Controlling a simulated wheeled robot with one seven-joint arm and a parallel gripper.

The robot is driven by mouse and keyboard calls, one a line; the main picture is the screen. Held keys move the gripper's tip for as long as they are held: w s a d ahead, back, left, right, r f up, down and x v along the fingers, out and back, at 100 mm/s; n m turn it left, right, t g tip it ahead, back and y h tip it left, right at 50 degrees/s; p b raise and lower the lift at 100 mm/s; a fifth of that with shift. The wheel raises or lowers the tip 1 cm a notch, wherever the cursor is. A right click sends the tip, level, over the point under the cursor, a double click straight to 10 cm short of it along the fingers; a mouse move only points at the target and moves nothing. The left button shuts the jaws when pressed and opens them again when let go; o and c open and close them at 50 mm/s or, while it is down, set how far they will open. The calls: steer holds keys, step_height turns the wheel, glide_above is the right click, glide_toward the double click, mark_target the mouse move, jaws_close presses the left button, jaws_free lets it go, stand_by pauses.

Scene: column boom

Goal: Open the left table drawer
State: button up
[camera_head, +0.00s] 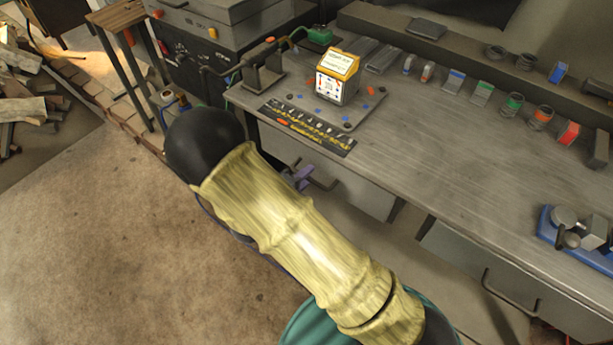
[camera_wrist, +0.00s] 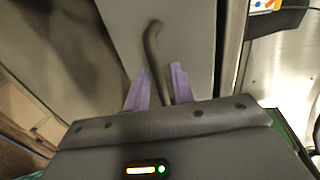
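The left table drawer (camera_head: 358,194) has a plain grey front under the workbench and looks shut. My arm hides its lower left part. Its dark bar handle (camera_head: 324,186) shows just past my gripper. In the wrist view the handle (camera_wrist: 155,47) runs down from a bent end on the grey drawer front (camera_wrist: 118,30). My gripper (camera_wrist: 158,85) has two purple fingers, one on each side of the handle. A gap shows at the left finger, so the fingers look open around the bar. In the head view my gripper (camera_head: 303,178) is mostly hidden behind my arm.
The workbench top (camera_head: 420,160) holds a yellow-topped box (camera_head: 337,76), a tool strip (camera_head: 307,127) and a blue-based vise (camera_head: 575,235). A second drawer (camera_head: 510,280) with its own handle is to the right. The brown floor (camera_head: 90,250) at left is clear.

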steer(key=shift+w+d, duration=0.15)
steer(key=shift+w, duration=0.05)
jaws_close()
steer(key=shift+s, duration=0.1)
